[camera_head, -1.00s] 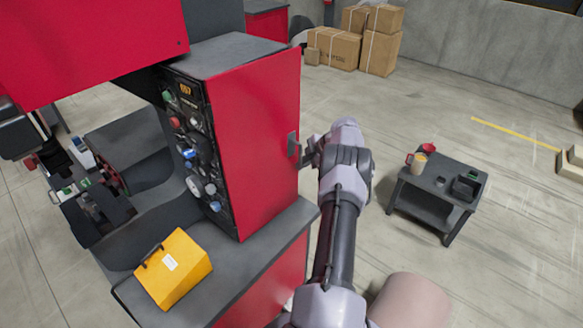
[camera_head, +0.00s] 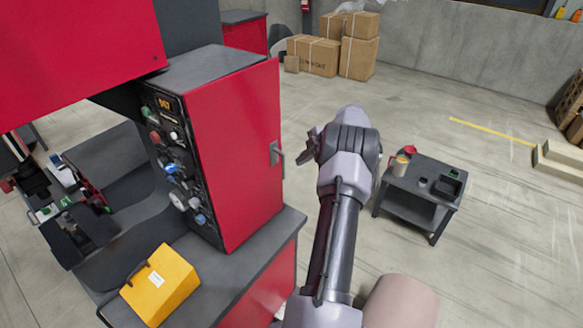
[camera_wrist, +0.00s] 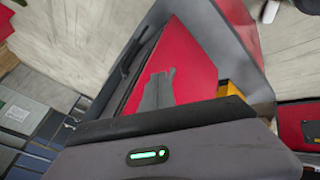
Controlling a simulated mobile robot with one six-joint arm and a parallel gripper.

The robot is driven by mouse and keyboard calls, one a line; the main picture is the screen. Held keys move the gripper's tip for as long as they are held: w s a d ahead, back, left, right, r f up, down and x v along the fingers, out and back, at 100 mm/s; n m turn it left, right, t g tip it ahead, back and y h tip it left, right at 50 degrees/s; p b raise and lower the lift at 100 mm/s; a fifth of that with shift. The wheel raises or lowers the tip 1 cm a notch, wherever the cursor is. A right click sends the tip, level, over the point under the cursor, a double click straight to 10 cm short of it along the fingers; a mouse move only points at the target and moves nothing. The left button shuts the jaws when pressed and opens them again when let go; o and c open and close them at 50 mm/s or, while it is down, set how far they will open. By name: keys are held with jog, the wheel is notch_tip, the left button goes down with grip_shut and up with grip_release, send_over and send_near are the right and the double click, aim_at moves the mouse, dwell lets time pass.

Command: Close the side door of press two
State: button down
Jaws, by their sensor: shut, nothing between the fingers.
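The red side door (camera_head: 236,150) of the press cabinet faces right in the head view, flush with the cabinet as far as I can see. A grey handle (camera_head: 277,158) sits on its right part. My gripper (camera_head: 308,146) is to the right of the handle, apart from it, with a narrow gap of floor between. It is shut and empty. The fingertips are hard to make out there. Which press this is cannot be read.
A control panel (camera_head: 172,160) with buttons is on the cabinet's left face. A yellow box (camera_head: 160,287) stands on the grey ledge (camera_head: 232,272) below. A small dark table (camera_head: 418,190) with cups stands to the right. Cardboard boxes (camera_head: 318,54) are at the back; the floor between is clear.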

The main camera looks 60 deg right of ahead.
jog(key=v, duration=0.6)
jog(key=s+a+f+m+t+h+b, duration=0.35)
jog(key=f+m+t+b, duration=0.75)
jog(key=b, duration=1.4)
jog(key=w+d+r+b, duration=0.1)
jog(key=w+d+b, duration=0.1)
jog(key=w, duration=0.4)
jog(key=w+d+r+m+b, duration=0.1)
jog(key=w+b, duration=0.2)
jog(key=w, duration=0.4)
jog(key=shift+w+d+r+g+h, duration=0.15)
jog(key=shift+d+r+g+h, duration=0.2)
jog(key=shift+d+g+h, duration=0.1)
